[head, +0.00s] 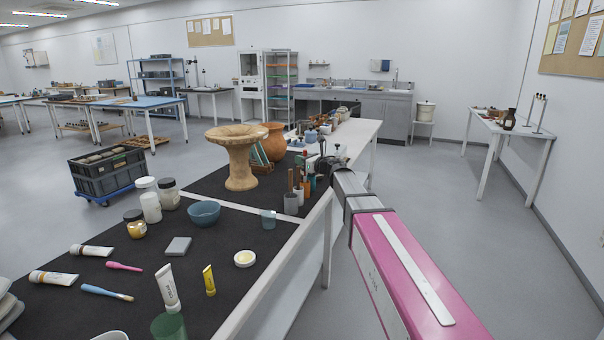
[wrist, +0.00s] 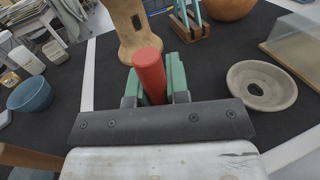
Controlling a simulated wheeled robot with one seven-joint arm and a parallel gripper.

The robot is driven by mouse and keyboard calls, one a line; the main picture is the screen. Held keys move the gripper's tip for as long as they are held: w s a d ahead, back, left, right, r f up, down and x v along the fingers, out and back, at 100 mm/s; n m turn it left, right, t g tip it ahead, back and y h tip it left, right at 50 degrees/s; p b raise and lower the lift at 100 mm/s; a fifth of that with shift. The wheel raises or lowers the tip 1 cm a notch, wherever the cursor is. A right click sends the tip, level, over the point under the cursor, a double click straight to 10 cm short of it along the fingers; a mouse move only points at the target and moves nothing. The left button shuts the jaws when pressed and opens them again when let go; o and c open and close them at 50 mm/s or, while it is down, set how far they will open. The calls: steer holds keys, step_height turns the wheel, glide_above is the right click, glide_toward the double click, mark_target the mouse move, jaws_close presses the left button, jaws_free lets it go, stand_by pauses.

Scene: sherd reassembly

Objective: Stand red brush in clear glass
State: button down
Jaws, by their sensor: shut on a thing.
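The red brush shows in the wrist view as a thick red cylinder (wrist: 150,75) between the green fingertips of my gripper (wrist: 158,82). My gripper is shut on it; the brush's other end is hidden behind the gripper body. In the head view my gripper (head: 317,163) is over the far part of the dark mat, partly hidden by my own arm. The clear glass (head: 268,219) stands upright on the mat, right of the blue bowl (head: 204,213), nearer the camera than my gripper. I cannot make out the glass in the wrist view.
A grey holder (head: 291,203) with wooden-handled tools stands between the glass and my gripper. A tan pedestal vessel (head: 240,160) and a terracotta pot (head: 273,143) stand behind. A round shallow dish (wrist: 262,86) lies right of my gripper in the wrist view. A green glass (head: 168,326) is at front.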

steer(key=shift+f, duration=2.1)
steer(key=shift+f, duration=0.1)
steer(key=c, duration=1.1)
jaws_free()
